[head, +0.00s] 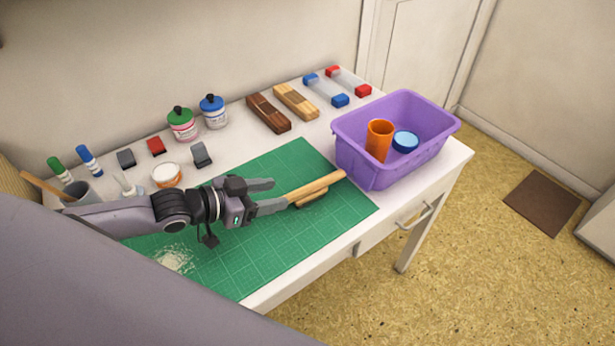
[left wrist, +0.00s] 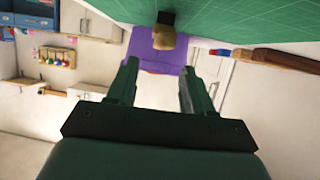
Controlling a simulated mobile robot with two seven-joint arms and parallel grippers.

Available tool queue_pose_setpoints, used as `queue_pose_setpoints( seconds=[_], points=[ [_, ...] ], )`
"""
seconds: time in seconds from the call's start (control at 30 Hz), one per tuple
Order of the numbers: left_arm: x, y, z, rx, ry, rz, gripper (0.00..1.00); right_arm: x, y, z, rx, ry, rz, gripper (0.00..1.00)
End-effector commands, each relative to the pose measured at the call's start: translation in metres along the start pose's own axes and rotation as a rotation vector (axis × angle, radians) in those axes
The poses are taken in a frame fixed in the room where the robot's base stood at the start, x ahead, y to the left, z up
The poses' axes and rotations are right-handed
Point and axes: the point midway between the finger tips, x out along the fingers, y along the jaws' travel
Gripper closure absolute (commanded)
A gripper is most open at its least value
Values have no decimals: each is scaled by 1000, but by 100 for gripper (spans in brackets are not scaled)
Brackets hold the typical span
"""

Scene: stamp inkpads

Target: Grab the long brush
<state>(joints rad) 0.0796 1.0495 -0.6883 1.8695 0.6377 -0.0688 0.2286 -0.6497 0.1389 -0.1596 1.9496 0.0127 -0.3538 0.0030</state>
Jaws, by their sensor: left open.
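The long brush (head: 318,186) has a pale wooden handle and lies on the green cutting mat (head: 290,158), near the mat's right corner. My left gripper (head: 276,194) is over the mat at the brush's left end. It is open, and one finger overlaps that end in the head view, so I cannot tell whether they touch. In the left wrist view, a rounded tan end with a dark part behind it, seemingly the brush (left wrist: 163,38), shows beyond the open fingertips (left wrist: 158,70). Nothing shows held between them. My right gripper is not in view.
A purple bin (head: 375,178) with an orange cup (head: 379,141) and a blue round item (head: 405,142) stands right of the brush. Ink bottles (head: 182,125), stamps and wooden blocks (head: 268,114) line the back. Pale powder (head: 173,260) lies on the mat's front left.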

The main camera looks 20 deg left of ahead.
Motion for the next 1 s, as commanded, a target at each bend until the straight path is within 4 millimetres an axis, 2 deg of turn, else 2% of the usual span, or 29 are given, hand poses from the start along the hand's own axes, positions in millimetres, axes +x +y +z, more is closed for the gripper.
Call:
queue_pose_setpoints(
  seconds=[0.17, 0.47, 0.8, 1.0],
  points=[
    [3, 0, 0, -1, 1, 0, 49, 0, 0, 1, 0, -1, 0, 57],
    [24, 1, -2, -1, 2, 0, 49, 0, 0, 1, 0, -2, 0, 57],
    [66, 3, -2, 0, 3, 0, 49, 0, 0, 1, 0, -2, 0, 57],
    [72, 4, -2, 1, 0, 0, 49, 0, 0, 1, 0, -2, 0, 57]
  ],
)
